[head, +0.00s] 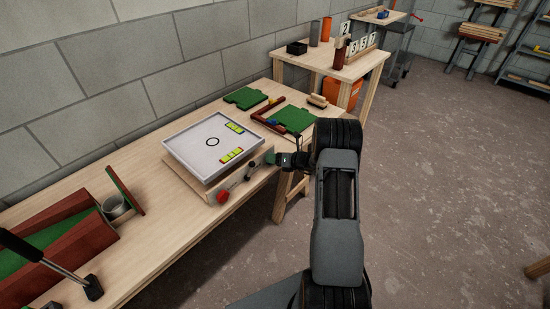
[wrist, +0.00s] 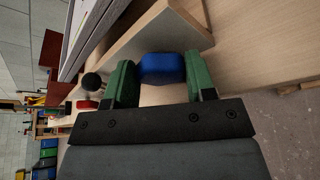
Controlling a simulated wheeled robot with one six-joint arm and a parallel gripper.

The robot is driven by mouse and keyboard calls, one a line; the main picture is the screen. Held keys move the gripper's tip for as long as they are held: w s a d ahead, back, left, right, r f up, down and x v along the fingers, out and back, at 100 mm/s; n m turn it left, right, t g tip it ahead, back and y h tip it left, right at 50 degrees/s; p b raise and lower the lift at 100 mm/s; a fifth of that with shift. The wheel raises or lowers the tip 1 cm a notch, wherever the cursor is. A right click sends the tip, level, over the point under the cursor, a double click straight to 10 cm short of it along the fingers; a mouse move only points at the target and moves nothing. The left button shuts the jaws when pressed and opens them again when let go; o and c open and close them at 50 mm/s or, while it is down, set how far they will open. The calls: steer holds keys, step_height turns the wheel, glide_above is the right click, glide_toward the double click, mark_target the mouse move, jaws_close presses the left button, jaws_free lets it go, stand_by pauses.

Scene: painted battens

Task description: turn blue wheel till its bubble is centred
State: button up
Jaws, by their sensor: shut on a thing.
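The blue wheel (wrist: 162,68) sits between the two green fingers of my gripper (wrist: 162,82) in the wrist view, one finger against each side. My gripper is shut on it. In the head view my gripper (head: 273,159) is at the right end of the box front, and it hides the wheel there. On the box lies a grey tilting plate (head: 190,148) with a black ring (head: 212,142). Two yellow-green levels lie on the plate, one at the back right (head: 234,127) and one near the front edge (head: 231,155). Their bubbles are too small to place.
A red wheel (head: 222,197) and a black knob (head: 251,165) stick out of the same box front, left of my gripper. Green boards with a red-brown frame (head: 272,105) lie behind. A wooden trough (head: 65,235) and a black-handled tool (head: 35,255) lie at the left.

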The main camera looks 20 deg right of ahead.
steer(key=shift+d, duration=0.1)
steer(key=o, duration=0.9)
